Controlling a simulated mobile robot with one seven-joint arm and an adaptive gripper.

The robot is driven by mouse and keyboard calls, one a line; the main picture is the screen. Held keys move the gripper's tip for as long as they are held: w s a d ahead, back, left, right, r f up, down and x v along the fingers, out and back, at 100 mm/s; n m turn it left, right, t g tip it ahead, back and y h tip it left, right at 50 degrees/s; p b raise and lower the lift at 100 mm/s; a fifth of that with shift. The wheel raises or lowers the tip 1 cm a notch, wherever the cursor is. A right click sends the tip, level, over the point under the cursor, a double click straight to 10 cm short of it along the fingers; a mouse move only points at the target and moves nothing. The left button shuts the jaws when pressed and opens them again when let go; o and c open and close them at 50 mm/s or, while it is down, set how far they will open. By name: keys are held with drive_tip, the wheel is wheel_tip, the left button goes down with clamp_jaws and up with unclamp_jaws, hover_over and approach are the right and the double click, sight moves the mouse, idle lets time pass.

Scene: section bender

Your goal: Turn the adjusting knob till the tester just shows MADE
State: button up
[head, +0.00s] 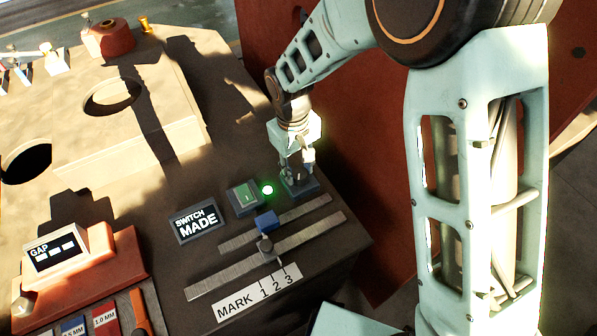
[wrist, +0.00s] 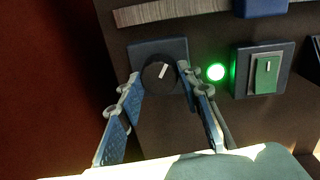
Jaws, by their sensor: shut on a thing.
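The adjusting knob (wrist: 159,74) is a round black dial with a white pointer line, set on a dark blue square base (wrist: 150,50). In the wrist view its pointer leans up and slightly right. My gripper (wrist: 164,84) has one finger on each side of the knob and is shut on it. In the head view my gripper (head: 298,172) comes down over the knob's base (head: 300,188) and hides the knob. The tester display (head: 196,222) reads "SWITCH MADE". A round green lamp (head: 267,190) is lit and also glows in the wrist view (wrist: 215,72).
A green rocker switch (head: 244,197) sits beside the lamp. Metal rails with a blue slider (head: 267,222) and a "MARK 1 2 3" plate (head: 257,291) lie in front. The bench's right edge is close to my gripper.

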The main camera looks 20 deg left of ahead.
sight(295, 173)
drive_tip(key=m+b, duration=0.1)
drive_tip(key=m, duration=0.4)
idle(0.6)
drive_tip(key=o, duration=1.2)
drive_tip(key=shift+c, duration=0.2)
drive_tip(key=shift+r, duration=0.15)
wheel_tip(295, 173, up, 12)
drive_tip(key=shift+s+a, duration=0.2)
drive_tip(key=shift+a, duration=0.2)
